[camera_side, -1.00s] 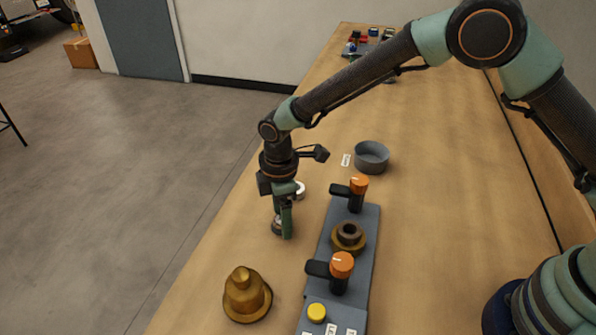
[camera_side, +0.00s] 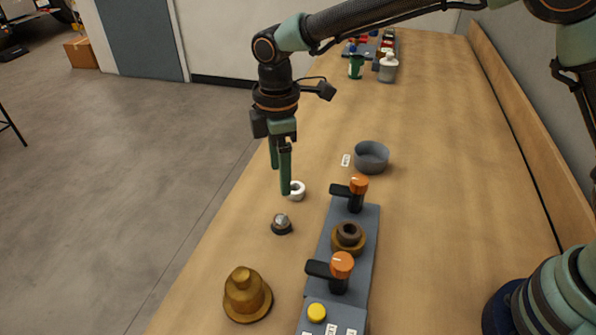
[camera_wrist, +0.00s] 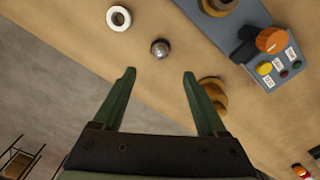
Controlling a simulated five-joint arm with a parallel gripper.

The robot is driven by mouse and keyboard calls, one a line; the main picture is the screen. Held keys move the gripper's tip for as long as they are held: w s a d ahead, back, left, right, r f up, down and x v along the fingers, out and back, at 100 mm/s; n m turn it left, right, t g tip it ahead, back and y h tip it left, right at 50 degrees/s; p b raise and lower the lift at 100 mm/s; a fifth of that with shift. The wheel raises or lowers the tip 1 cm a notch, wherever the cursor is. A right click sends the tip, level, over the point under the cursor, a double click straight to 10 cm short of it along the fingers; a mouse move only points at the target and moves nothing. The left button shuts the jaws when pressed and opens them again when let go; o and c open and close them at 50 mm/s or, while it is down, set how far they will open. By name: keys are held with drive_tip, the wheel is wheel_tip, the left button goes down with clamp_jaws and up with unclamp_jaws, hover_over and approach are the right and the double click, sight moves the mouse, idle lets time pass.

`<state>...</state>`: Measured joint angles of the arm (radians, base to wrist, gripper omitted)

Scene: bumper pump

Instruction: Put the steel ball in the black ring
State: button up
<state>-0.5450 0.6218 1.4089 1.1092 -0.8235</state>
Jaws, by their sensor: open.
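The steel ball (camera_side: 281,217) rests in the small black ring (camera_side: 283,231) on the wooden table, between the white ring and the brass bell. In the wrist view, the ball (camera_wrist: 160,46) shows with a dark rim of the black ring around its lower part. My gripper (camera_side: 280,180) is open and empty, above the table and higher than the ball. In the wrist view, the fingers of my gripper (camera_wrist: 159,73) stand apart with nothing between them, and the ball lies beyond the tips.
A white ring (camera_side: 298,191) lies behind the ball. A brass bell (camera_side: 246,298) stands in front of it. To the right is a grey panel (camera_side: 326,242) with orange-topped valves. A grey bowl (camera_side: 371,157) stands farther back. Bottles (camera_side: 388,67) and other items are at the far end.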

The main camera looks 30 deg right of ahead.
drive_tip(key=s+d+r+m+t, duration=0.25)
drive_tip(key=d+r+m, duration=0.45)
drive_tip(key=d+r, duration=0.55)
drive_tip(key=s+d+m+t, duration=0.3)
drive_tip(key=s+d+m, duration=0.5)
drive_tip(key=s+d, duration=0.3)
drive_tip(key=shift+d+f+m, duration=0.3)
drive_tip(key=shift+d+f, duration=0.15)
drive_tip(key=shift+d, duration=0.55)
